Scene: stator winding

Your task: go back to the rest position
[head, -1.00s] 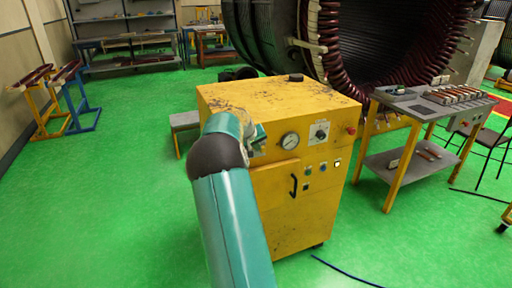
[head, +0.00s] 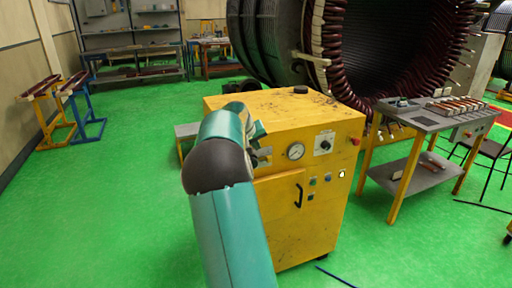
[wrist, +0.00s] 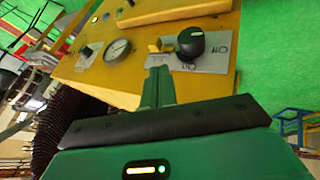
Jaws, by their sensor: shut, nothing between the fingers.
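My gripper (head: 264,152) is in front of the upper left of the yellow cabinet's (head: 290,215) front panel, partly hidden by my teal arm in the head view. In the wrist view my gripper (wrist: 158,75) has its fingers together with nothing between them. The fingertips are close to a black knob (wrist: 190,42) on a pale label plate. I cannot tell whether they touch the panel. That knob is hidden behind my arm in the head view.
The panel carries a round gauge (head: 296,151), a smaller dial (head: 325,145) and a red button (head: 355,141). A large stator (head: 400,50) stands behind the cabinet. A tool trolley (head: 440,115) is at right.

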